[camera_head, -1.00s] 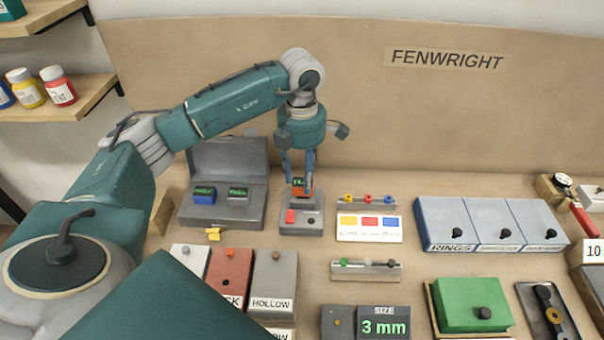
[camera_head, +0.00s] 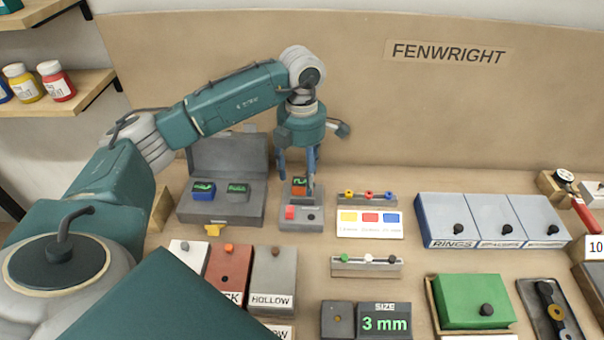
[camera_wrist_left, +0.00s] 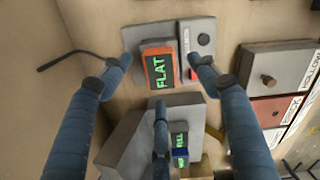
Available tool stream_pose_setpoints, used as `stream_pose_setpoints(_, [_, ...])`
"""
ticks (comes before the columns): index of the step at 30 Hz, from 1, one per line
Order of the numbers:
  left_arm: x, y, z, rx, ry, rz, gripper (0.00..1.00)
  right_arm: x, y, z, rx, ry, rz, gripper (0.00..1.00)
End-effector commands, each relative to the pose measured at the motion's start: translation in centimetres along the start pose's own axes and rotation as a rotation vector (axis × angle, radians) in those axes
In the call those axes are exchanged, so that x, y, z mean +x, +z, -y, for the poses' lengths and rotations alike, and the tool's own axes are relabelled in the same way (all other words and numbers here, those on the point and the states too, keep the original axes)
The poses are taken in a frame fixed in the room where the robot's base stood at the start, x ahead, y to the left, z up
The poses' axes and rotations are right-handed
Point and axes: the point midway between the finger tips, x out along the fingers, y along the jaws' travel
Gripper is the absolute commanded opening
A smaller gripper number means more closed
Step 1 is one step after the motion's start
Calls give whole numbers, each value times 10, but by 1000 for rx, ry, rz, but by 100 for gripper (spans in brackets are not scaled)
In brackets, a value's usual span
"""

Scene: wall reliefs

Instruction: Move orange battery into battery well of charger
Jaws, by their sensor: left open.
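The orange battery (camera_head: 299,190) has a dark face with green letters and stands at the back of the grey charger (camera_head: 300,226). In the left wrist view the orange battery (camera_wrist_left: 147,70) reads FLAT and appears set in the charger (camera_wrist_left: 201,28); how deep it sits is hard to tell. My left gripper (camera_head: 297,180) is open, its fingers spread around the battery with visible gaps in the left wrist view (camera_wrist_left: 160,80). The charger also carries a red piece (camera_head: 290,212) and a dark round button (camera_head: 311,216). My right gripper is not in view.
An open grey case (camera_head: 225,215) left of the charger holds a blue battery (camera_head: 203,190) and a dark one (camera_head: 237,192) with green displays. A small peg rack (camera_head: 367,200) and a colour card (camera_head: 370,230) stand close right. Lidded boxes (camera_head: 272,275) stand in front.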

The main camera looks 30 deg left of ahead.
Motion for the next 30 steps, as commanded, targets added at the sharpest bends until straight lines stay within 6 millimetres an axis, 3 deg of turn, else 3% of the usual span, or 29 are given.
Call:
stream_pose_setpoints(15, [-98,1,-1,1,3,5,61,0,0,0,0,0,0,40])
stream_pose_setpoints(21, [-114,0,0,1,1,2,61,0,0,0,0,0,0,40])
stream_pose_setpoints(30, [-116,0,0,1,0,2,61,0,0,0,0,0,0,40])
